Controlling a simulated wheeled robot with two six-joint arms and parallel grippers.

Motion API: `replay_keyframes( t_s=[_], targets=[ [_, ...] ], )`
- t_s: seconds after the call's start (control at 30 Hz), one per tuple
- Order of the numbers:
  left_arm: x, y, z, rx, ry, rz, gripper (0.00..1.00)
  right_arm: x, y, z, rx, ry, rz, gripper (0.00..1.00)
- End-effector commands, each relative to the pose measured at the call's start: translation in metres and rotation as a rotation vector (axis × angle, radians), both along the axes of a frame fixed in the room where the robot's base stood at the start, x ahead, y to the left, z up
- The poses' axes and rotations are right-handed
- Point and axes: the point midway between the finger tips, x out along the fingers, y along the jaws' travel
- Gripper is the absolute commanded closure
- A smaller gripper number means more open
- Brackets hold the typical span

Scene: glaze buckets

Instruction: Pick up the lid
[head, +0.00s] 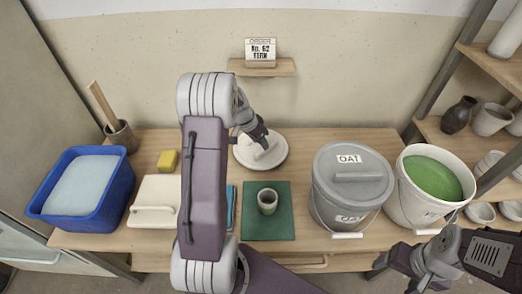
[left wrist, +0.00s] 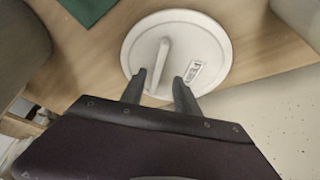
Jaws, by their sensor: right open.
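A round white lid (head: 272,157) with a bar handle lies flat on the table near the wall. It also shows in the left wrist view (left wrist: 208,42), with a small label beside its handle. My left gripper (head: 263,142) is over the lid. In the left wrist view my left gripper (left wrist: 160,80) is open, with the near end of the handle between its two fingers; I cannot tell whether they touch it. A white bucket (head: 405,205) of green glaze stands uncovered on the right. My right gripper (head: 395,270) is open and empty at the lower right.
A grey bucket (head: 335,205) marked OAT wears a grey lid (head: 352,160). A cup (head: 268,201) stands on a green mat (head: 255,229). On the left are a blue tub (head: 118,195), a yellow sponge (head: 168,160) and a brush holder (head: 122,136). Shelves of pottery (head: 460,135) stand right.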

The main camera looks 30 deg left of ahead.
Motion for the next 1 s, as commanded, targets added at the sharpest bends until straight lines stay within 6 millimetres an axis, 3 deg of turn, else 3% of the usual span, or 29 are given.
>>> replay_keyframes(
  t_s=[0.17,0.4,0.67,0.7,0.83,1.0],
  targets=[
    [0.006,-0.002,-0.011,0.001,0.0,-0.002,0.63,0.0,0.0,-0.002,0.0,0.0,0.0,0.24],
    [0.029,-0.01,-0.046,0.0,0.0,0.0,0.63,0.0,0.0,-0.007,0.0,0.0,0.0,0.24],
    [0.032,-0.01,-0.051,0.001,-0.001,0.0,0.63,0.0,0.0,-0.007,0.0,0.0,0.0,0.24],
    [0.032,-0.01,-0.051,0.001,-0.001,0.0,0.66,0.0,0.0,-0.007,0.0,0.0,0.0,0.24],
    [0.031,-0.01,-0.05,0.001,-0.001,0.0,1.0,0.0,0.0,-0.007,0.0,0.0,0.0,0.24],
    [0.032,-0.01,-0.05,0.001,-0.001,-0.001,1.0,0.0,0.0,-0.007,0.0,0.0,0.0,0.24]
  ],
)
